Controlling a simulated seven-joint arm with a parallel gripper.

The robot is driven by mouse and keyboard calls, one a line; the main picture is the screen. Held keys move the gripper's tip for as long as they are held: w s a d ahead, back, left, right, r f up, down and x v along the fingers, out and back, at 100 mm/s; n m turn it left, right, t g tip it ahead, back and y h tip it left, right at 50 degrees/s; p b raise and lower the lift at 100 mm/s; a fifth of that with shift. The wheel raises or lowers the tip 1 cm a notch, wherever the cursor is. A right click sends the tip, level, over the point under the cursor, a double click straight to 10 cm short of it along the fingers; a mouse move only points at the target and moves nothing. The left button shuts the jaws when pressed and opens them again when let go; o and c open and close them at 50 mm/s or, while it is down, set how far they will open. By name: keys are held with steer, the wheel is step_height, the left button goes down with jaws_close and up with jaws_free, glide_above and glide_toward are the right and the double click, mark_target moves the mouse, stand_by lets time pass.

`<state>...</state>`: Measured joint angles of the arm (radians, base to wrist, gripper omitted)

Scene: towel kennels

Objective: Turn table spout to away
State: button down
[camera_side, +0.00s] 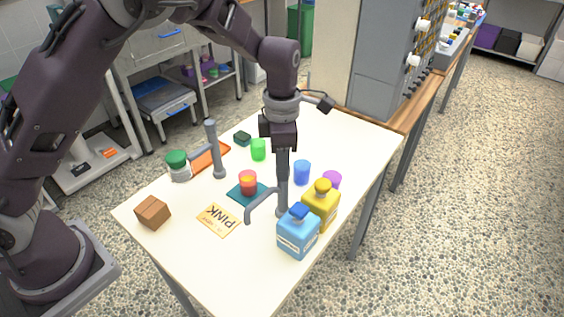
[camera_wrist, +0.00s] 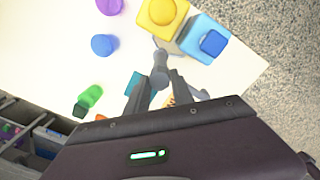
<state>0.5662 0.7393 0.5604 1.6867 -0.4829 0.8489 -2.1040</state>
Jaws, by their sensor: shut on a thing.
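A grey post with a bent spout (camera_side: 262,199) stands on the white table (camera_side: 180,257), just left of the blue and yellow bottles. In the side view its spout reaches to the lower left and bends down at the end. My gripper (camera_side: 282,158) points straight down and is shut on the upper part of this post. The post (camera_wrist: 160,69) shows between my fingers (camera_wrist: 158,80) in the wrist view; part of the spout is hidden there. A second grey post with a short spout (camera_side: 217,158) stands farther left, apart from my gripper.
A blue bottle (camera_side: 298,236) and yellow bottle (camera_side: 321,207) stand close on the right.

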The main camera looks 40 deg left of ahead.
steer(key=shift+w+r+n, duration=0.1)
steer(key=shift+n, duration=0.3)
steer(key=c, duration=1.1)
jaws_free()
step_height(320, 180, up, 7)
